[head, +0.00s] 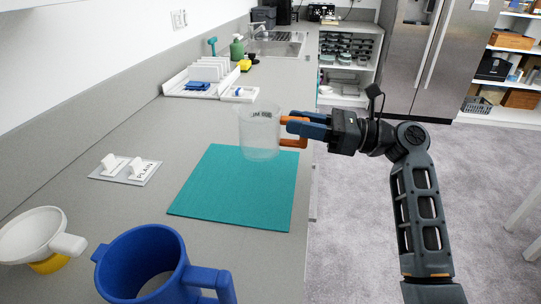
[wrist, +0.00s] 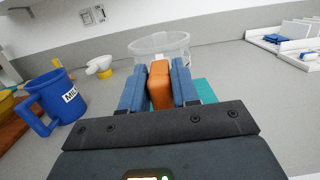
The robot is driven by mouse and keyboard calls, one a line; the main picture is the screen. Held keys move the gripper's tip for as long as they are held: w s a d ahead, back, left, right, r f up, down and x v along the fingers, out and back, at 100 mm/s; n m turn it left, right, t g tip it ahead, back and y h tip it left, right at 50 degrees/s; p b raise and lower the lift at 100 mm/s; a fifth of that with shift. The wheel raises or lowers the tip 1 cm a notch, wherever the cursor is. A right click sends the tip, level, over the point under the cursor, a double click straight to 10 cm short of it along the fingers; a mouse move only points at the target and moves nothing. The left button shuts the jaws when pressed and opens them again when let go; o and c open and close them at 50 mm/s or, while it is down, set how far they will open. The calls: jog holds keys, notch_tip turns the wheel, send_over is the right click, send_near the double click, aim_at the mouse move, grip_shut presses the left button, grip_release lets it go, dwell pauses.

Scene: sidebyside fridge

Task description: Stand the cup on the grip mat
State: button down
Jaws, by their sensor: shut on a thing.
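A clear cup (head: 258,130) with an orange handle (head: 292,143) appears upright over the far end of the teal grip mat (head: 235,190). My gripper (head: 297,126) comes from the right, its blue fingers shut on the handle. In the wrist view the orange handle (wrist: 160,86) sits between the two fingers, with the cup's clear rim (wrist: 160,42) beyond. A strip of the mat (wrist: 203,90) shows to the right of the fingers. I cannot tell whether the cup's base touches the mat.
A blue jug (head: 145,262) stands near the mat's near left, with a white funnel-like thing (head: 32,235) beyond it. A labelled plate (head: 125,168) lies left of the mat. A white rack (head: 205,80) and a sink (head: 278,45) are farther back. The mat's near part is bare.

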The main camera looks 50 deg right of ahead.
aim_at(278, 154)
jog(key=w+a+f, duration=0.1)
jog(key=a, duration=0.1)
jog(key=w+a+f, duration=0.1)
jog(key=w, duration=0.1)
jog(key=shift+a+f, duration=0.35)
jog(key=shift+f, duration=2.1)
jog(key=shift+f, duration=0.2)
jog(key=c, duration=0.8)
grip_release()
jog(key=shift+c, duration=0.2)
jog(key=shift+r, duration=0.1)
jog(key=shift+s+d, duration=0.1)
jog(key=shift+s, duration=0.1)
jog(key=b+v, duration=0.1)
jog(key=v, duration=1)
jog(key=shift+s, duration=0.2)
jog(key=shift+d, duration=0.15)
